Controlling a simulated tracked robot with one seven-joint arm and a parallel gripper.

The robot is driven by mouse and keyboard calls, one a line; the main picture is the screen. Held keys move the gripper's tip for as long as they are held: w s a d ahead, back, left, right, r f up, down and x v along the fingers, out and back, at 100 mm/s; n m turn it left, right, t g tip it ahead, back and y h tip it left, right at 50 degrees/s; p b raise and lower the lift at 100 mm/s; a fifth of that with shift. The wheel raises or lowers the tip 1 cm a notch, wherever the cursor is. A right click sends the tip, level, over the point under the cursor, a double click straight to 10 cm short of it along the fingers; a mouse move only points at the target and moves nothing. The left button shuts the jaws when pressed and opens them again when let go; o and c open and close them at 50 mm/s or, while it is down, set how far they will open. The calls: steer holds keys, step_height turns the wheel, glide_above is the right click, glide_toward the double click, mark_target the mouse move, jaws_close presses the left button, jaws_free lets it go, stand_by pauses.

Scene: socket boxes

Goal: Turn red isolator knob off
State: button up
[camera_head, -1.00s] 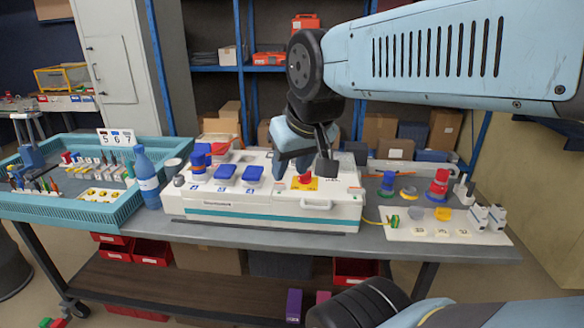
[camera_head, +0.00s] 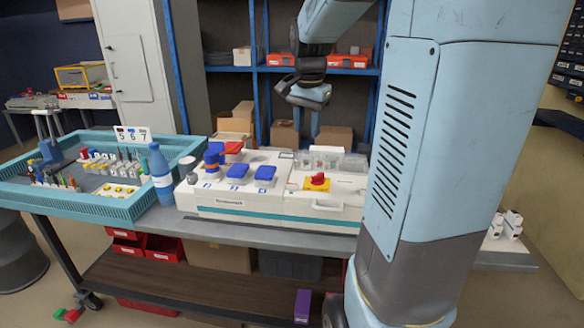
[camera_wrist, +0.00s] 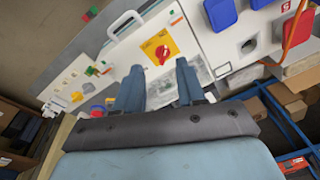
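The red isolator knob (camera_head: 318,179) sits on a yellow square plate (camera_head: 308,186) on the right part of the white socket box (camera_head: 270,210). Its grip bar looks slanted relative to the plate. In the wrist view the red knob (camera_wrist: 162,52) on its yellow plate (camera_wrist: 151,42) shows beyond the fingers. My gripper (camera_head: 306,120) is raised above and behind the box, clear of the knob. In the wrist view my gripper (camera_wrist: 158,66) has its two blue fingers apart with nothing held between them.
Blue socket covers (camera_head: 238,171) are on the box's left part. A blue bottle (camera_head: 161,175) and a teal tray (camera_head: 100,206) stand to the left. Blue shelving (camera_head: 258,70) with cardboard boxes is behind. My arm hides much of the bench's right side.

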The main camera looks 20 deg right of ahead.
mark_target(318, 174)
steer(key=w+d+f+m+g, duration=0.1)
steer(key=w+d+f+m, duration=0.35)
steer(key=w+d, duration=0.2)
steer(key=shift+y, duration=0.3)
steer(key=f, duration=1.3)
steer(key=shift+s+d+f, duration=0.15)
steer(key=shift+d+f, duration=0.2)
steer(key=shift+d, duration=0.05)
steer(key=shift+c, duration=0.4)
jaws_close()
steer(key=shift+d, duration=0.15)
